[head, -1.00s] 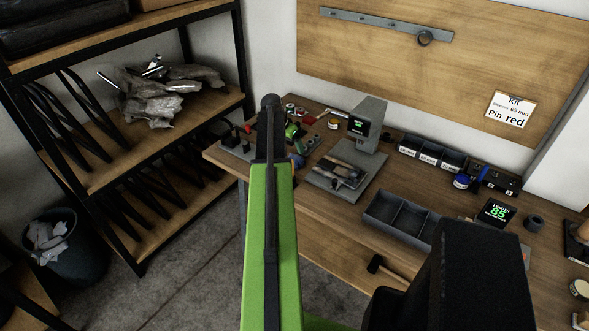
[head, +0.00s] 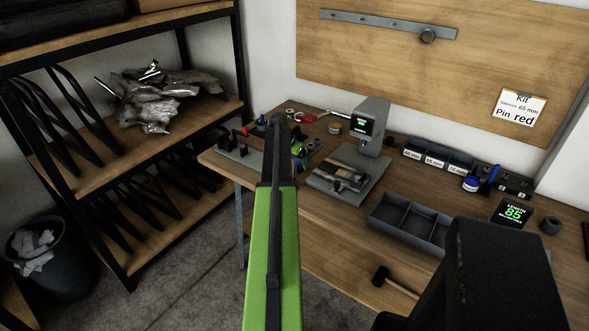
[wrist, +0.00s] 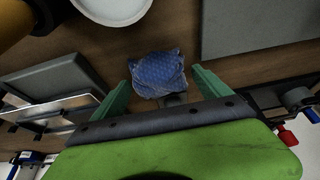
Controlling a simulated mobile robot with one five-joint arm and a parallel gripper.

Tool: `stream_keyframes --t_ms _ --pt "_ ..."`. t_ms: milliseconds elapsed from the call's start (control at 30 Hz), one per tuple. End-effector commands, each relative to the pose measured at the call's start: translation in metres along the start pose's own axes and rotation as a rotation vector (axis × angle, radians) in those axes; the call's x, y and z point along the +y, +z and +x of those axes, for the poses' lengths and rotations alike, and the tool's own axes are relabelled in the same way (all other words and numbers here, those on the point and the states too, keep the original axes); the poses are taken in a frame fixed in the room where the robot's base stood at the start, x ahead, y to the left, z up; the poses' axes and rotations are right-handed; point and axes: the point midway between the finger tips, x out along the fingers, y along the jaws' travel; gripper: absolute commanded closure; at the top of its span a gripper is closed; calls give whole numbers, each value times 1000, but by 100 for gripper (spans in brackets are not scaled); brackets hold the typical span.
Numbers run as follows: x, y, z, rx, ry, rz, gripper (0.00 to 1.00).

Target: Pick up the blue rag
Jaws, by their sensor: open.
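The blue rag (wrist: 158,74) is a crumpled, patterned cloth lying on the brown bench surface in the wrist view. My gripper (wrist: 163,79) shows its two green fingers spread apart, one to each side of the rag in the picture. The jaws are open with nothing held. I cannot tell how far the fingertips are from the rag. In the head view my green arm reaches over the bench; the gripper and the rag cannot be made out there.
In the wrist view, a white round item (wrist: 112,5), a grey box-like block (wrist: 48,78) and a grey panel (wrist: 255,28) surround the rag. In the head view, the bench (head: 300,225) holds a grey press (head: 371,125) and an open divided tray (head: 408,220). A shelf rack (head: 130,245) stands left.

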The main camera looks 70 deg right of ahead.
Motion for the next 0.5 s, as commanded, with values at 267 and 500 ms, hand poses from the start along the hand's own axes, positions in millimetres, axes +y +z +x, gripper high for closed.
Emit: stream_keyframes --t_ms 267,500 --pt "0 0 -1 0 0 -1 42" --pt "0 0 -1 0 0 -1 73"
